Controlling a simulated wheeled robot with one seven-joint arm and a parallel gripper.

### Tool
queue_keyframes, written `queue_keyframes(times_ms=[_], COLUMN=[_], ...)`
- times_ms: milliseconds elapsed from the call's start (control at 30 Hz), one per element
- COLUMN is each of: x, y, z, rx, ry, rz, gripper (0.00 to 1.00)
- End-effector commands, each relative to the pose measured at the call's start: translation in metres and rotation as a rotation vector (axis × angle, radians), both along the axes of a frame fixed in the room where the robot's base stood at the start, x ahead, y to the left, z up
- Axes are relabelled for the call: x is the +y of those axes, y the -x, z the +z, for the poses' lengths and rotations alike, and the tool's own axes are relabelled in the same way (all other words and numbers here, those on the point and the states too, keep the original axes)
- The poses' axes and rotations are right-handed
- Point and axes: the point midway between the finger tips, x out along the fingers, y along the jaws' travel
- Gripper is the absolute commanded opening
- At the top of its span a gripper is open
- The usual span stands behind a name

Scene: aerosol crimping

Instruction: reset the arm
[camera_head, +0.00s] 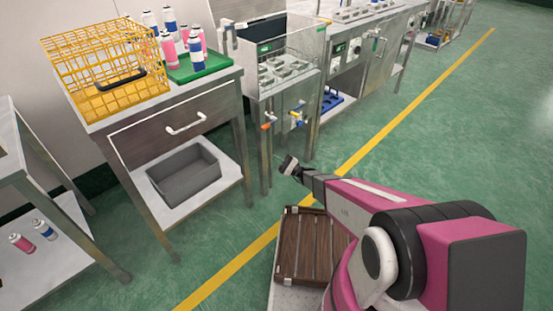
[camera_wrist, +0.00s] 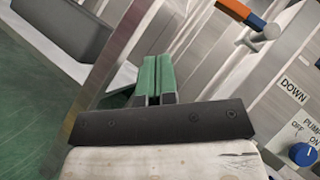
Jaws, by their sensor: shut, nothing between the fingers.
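My arm (camera_head: 375,195) reaches from the lower right of the head view toward the middle. My gripper (camera_head: 288,165) is in the open space in front of the steel machine, apart from the table and machine. In the wrist view its two green fingers (camera_wrist: 156,80) are together, with nothing between them. No object is held.
A table with a yellow wire basket (camera_head: 105,70) and a green tray (camera_head: 200,66) of cans stands left. A grey bin (camera_head: 184,176) sits on its lower shelf. The steel machine (camera_head: 285,60) has an orange-handled valve (camera_wrist: 243,14). A slatted wooden crate (camera_head: 310,245) is below my arm.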

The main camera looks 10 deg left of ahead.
Motion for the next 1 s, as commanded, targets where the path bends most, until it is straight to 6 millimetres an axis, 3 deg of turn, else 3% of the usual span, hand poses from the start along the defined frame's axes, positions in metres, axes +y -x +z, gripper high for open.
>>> queue_keyframes(times_ms=[267,567,767,1000], x=[0.000,-0.011,-0.038,-0.099], y=[0.002,0.031,0.061,0.094], z=[0.003,0.040,0.064,0.085], rx=[-0.004,-0.083,-0.177,-0.303], ry=[0.010,0.282,0.596,1.018], rz=[0.005,0.126,0.229,0.316], gripper=[0.00,0.00,0.00,0.00])
